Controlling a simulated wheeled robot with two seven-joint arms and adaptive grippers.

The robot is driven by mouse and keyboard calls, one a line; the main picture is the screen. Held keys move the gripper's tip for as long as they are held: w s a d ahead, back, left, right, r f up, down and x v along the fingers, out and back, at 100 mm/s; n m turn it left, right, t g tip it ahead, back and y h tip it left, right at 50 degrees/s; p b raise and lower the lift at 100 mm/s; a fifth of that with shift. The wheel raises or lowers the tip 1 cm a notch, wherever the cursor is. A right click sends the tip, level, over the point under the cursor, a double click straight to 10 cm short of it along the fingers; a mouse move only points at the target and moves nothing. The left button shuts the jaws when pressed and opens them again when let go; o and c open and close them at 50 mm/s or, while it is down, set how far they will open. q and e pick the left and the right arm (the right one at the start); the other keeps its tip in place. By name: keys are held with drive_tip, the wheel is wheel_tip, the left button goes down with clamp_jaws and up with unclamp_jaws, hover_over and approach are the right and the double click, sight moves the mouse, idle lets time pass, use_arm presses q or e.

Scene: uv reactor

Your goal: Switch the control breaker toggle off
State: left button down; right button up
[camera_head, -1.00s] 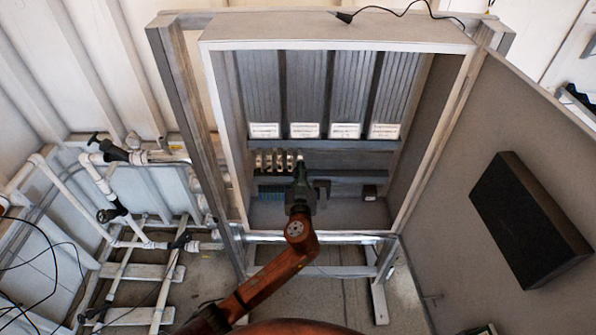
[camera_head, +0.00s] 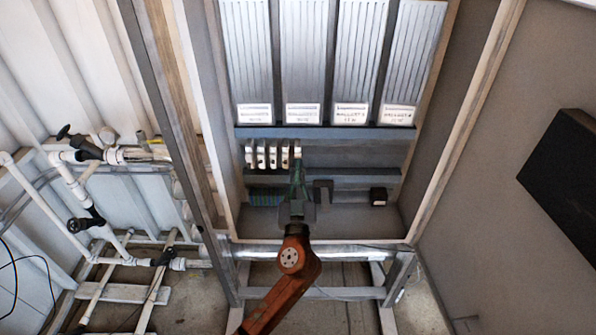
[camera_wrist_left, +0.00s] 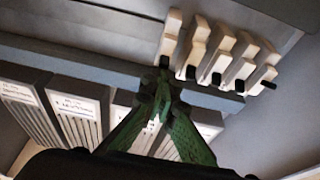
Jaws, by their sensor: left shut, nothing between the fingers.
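Several white breakers with small black toggles stand in a row (camera_head: 262,155) on a grey rail inside the cabinet. They also show in the left wrist view (camera_wrist_left: 229,62). No label that marks the control breaker is legible. My left gripper (camera_head: 298,168) is shut and empty at the right end of the row. In the left wrist view its green fingers (camera_wrist_left: 160,82) come together just under the black toggle (camera_wrist_left: 164,61) of the end breaker. I cannot tell whether they touch it. My right gripper is not in view.
Ribbed ballast units (camera_head: 303,60) hang above the breakers. A grey rail (camera_head: 330,132) runs between them. A small black box (camera_head: 378,196) sits to the right. The cabinet's wooden side frames (camera_head: 465,120) flank my arm. White pipes with valves (camera_head: 90,215) stand at the left.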

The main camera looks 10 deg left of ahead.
use_arm(q)
drive_tip(key=s+d+f+b, duration=0.1)
drive_tip(key=s+f+b, duration=0.1)
drive_tip(key=s, duration=0.2)
drive_tip(key=s+f+t+b, duration=0.1)
drive_tip(key=s+f+b, duration=0.1)
drive_tip(key=s+b, duration=0.1)
drive_tip(key=shift+s+d+f+b, duration=0.2)
drive_tip(key=shift+s+d+b, duration=0.15)
drive_tip(key=shift+s, duration=0.4)
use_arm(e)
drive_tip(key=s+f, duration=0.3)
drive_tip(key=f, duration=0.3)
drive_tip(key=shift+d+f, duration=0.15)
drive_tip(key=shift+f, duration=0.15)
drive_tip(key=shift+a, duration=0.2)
use_arm(q)
drive_tip(key=shift+y, duration=0.3)
